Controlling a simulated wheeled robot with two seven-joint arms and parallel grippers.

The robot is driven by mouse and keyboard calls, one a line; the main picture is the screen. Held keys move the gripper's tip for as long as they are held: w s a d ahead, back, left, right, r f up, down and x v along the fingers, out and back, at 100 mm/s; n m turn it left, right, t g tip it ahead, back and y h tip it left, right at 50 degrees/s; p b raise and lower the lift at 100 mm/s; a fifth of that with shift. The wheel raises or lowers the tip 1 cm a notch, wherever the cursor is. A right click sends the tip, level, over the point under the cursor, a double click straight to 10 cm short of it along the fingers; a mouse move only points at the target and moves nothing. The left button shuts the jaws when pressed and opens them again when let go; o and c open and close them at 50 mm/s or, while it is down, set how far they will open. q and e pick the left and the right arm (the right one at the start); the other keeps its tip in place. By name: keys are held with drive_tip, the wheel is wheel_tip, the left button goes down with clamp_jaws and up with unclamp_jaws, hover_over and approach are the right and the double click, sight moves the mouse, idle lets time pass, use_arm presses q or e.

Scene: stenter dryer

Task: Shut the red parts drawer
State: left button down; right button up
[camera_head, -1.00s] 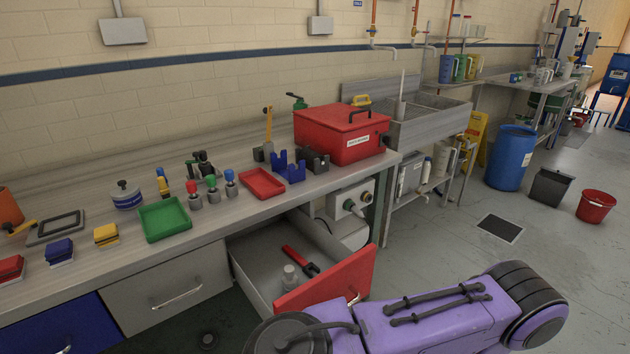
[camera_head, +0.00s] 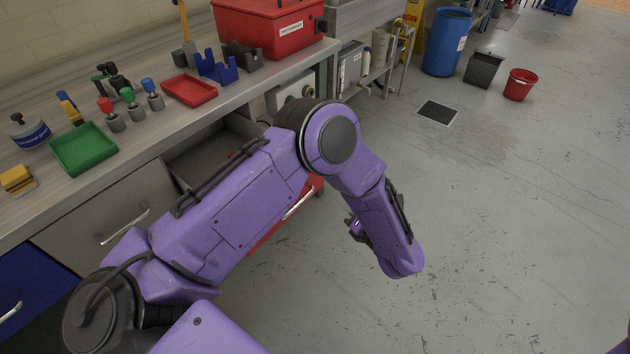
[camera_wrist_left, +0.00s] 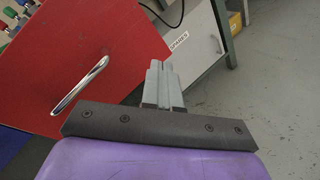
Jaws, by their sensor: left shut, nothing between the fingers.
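The red parts drawer stands open below the bench. In the head view my left arm covers most of its red front (camera_head: 264,241), and part of its grey inside (camera_head: 197,160) shows beyond the arm. In the left wrist view the red front (camera_wrist_left: 110,45) fills the upper left, with its silver handle (camera_wrist_left: 80,85) left of the fingers. My left gripper (camera_wrist_left: 159,66) is shut and empty, its fingers overlapping the front's right edge in view. I cannot tell whether they touch it. In the head view the left fingers are not clear. My right gripper is out of view.
The bench (camera_head: 170,118) carries a green tray (camera_head: 84,149), a red tray (camera_head: 190,89), a blue holder (camera_head: 216,68) and a red toolbox (camera_head: 268,28). A closed grey drawer (camera_head: 105,215) is left of the open one.

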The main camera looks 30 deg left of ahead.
use_arm(q)
drive_tip(key=s+d+r+n+g, duration=0.2)
drive_tip(key=d+r+n+g, duration=0.35)
drive_tip(key=n, duration=0.75)
drive_tip(key=r+p+x, duration=0.1)
drive_tip(key=p+x, duration=0.1)
drive_tip(key=x, duration=1.2)
drive_tip(key=shift+a+r+y+p, duration=0.3)
drive_tip(key=shift+a+p, duration=0.1)
drive_tip(key=shift+a, duration=0.05)
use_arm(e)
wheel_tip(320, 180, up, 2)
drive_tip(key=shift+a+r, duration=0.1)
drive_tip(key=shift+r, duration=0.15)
use_arm(q)
drive_tip(key=shift+g, duration=0.25)
